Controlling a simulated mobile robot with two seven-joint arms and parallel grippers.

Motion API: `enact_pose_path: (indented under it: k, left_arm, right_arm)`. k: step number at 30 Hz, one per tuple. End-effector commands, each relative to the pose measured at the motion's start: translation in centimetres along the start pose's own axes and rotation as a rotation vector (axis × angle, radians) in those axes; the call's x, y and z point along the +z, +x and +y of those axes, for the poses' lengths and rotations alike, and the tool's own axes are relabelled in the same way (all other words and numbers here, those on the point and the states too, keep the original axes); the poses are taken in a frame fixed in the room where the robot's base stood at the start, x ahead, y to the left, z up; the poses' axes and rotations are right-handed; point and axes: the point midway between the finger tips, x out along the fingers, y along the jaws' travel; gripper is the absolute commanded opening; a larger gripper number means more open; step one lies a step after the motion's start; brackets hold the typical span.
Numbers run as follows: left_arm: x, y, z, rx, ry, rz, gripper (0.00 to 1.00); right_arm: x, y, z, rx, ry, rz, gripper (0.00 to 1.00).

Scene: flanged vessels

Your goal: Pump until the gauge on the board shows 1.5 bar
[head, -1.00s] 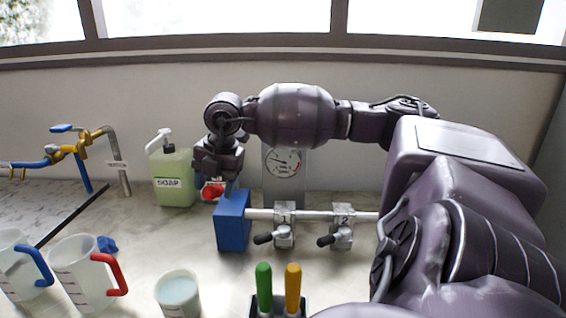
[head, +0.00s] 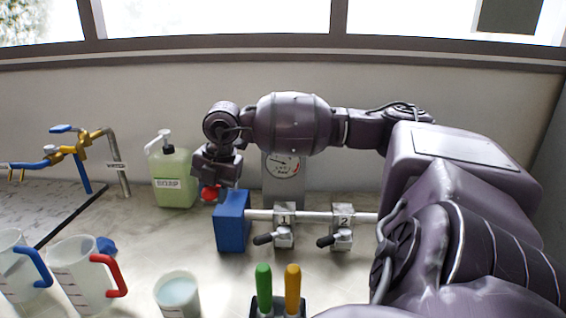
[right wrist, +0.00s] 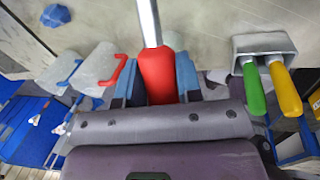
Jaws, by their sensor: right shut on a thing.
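My right gripper (head: 211,182) is shut on the red handle (head: 210,193) of the pump lever, just above and left of the blue pump body (head: 233,228). In the right wrist view the red handle (right wrist: 158,76) sits between the blue-padded fingers, with a metal rod (right wrist: 149,20) running from it. The round gauge (head: 284,166) is on the grey board (head: 272,190) behind the pipe. My forearm covers its top, and its reading is too small to tell. My left gripper is not in view.
A pipe with valves 1 (head: 284,226) and 2 (head: 342,226) runs right from the pump. A green bottle (head: 172,178) stands left of the gripper. Jugs (head: 82,270), a cup (head: 178,292) and a holder with green and yellow handles (head: 264,288) stand in front.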

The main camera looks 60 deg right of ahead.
Motion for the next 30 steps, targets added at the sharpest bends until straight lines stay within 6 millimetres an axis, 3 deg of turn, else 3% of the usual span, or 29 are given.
enact_pose_path:
  k: [17,30]
  left_arm:
    - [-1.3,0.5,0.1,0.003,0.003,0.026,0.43]
    - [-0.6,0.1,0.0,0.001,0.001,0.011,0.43]
  right_arm:
    - [0.0,0.0,0.0,0.0,0.0,0.0,0.06]
    - [0.0,-0.1,0.0,0.0,0.0,0.0,0.06]
